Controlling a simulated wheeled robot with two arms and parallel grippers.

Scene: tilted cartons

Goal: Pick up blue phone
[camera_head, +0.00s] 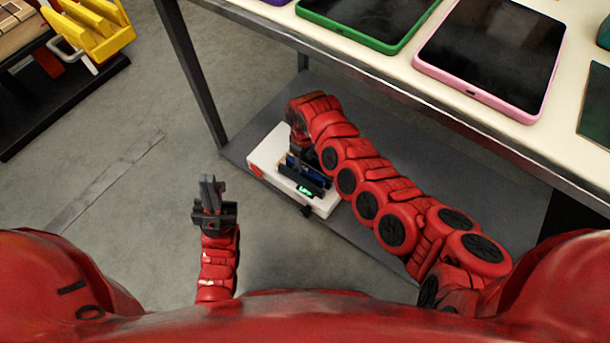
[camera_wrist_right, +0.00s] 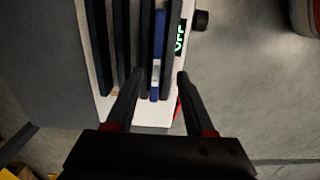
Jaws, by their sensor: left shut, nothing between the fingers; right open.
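The blue phone (camera_wrist_right: 159,35) stands on edge among several dark upright slabs (camera_wrist_right: 126,40) in a white box. In the head view, a little blue (camera_head: 293,162) shows there, mostly hidden by my right arm. My right gripper (camera_wrist_right: 160,74) is open, its two fingers pointing at the box. In the wrist view the blue edge lies between the fingertips; whether they touch it I cannot tell. My left gripper (camera_head: 210,190) is shut and empty, above the floor to the left of the box.
The white box (camera_head: 265,152) has a lit green display (camera_head: 305,191) and sits on a low grey shelf (camera_head: 350,105). Above it a tabletop (camera_head: 350,52) holds several tablets, one pink-framed (camera_head: 492,50). A yellow rack (camera_head: 95,30) stands upper left.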

